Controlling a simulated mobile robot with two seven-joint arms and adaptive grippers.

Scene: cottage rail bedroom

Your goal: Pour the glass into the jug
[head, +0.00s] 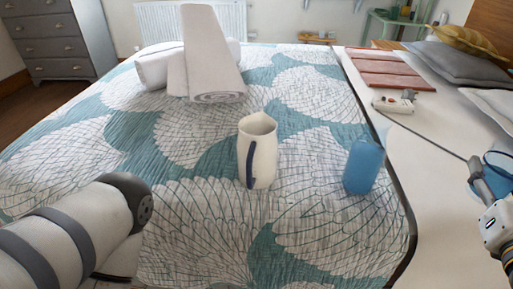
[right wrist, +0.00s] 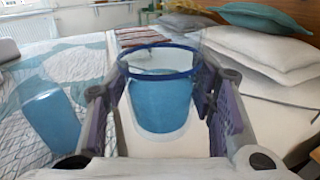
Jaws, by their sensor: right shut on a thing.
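The cream jug (head: 262,160) with a dark blue handle stands upright on the bed, near the middle of the head view. Its handle is on the left side. My right gripper (right wrist: 157,90) is shut on a clear glass (right wrist: 163,138) with a blue rim and blue inside, held roughly upright between the fingers. The glass also shows at the right edge of the head view (head: 499,166), well right of the jug and apart from it. My left arm shows at lower left, but its gripper is out of view.
A blue rounded container (head: 364,167) stands on the bed between the jug and my right gripper; it also shows in the right wrist view (right wrist: 52,122). Rolled and folded white towels (head: 205,60) lie behind the jug. Pillows (head: 450,62) are at upper right.

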